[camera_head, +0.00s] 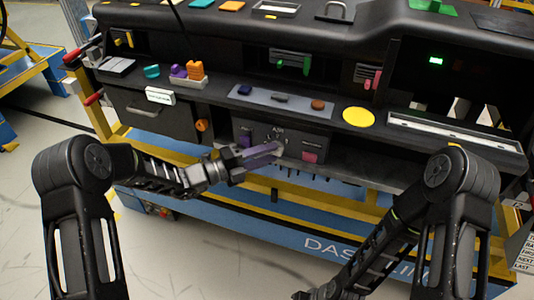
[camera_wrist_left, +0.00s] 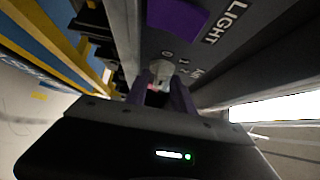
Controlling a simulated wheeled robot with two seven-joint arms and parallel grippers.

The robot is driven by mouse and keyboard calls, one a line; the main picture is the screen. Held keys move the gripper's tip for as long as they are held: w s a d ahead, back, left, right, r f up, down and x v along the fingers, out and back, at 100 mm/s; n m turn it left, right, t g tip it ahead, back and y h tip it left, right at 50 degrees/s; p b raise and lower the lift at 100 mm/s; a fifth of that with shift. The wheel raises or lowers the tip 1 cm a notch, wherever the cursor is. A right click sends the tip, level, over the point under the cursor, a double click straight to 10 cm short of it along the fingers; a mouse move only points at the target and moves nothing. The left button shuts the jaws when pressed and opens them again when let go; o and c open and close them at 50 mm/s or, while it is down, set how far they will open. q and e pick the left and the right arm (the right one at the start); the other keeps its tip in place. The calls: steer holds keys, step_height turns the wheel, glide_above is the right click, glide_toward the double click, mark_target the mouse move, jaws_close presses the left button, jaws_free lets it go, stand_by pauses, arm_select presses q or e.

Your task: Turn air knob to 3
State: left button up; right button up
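The air knob (camera_wrist_left: 161,70) is a small pale grey dial on the dark lower panel, with white marks around it in the left wrist view. In the head view it shows at the panel's middle (camera_head: 280,147), partly covered by my fingers. My left gripper (camera_head: 277,148) reaches it from the left. Its purple fingers (camera_wrist_left: 165,88) stand close together on both sides of the knob and appear shut on it. The number the knob points to is too small to read. My right gripper (camera_head: 318,294) is low at the bottom edge, away from the dashboard; its fingers are unclear.
A purple switch (camera_wrist_left: 178,16) beside the word LIGHT is close to the knob. A pink piece (camera_head: 310,156) is on the panel to its right. The shelf above holds a yellow disc (camera_head: 359,117) and an orange and purple block set (camera_head: 188,72). Yellow and blue rails run below.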

arm_select(q)
jaws_close()
steer(key=shift+r, duration=0.1)
stand_by(0.4)
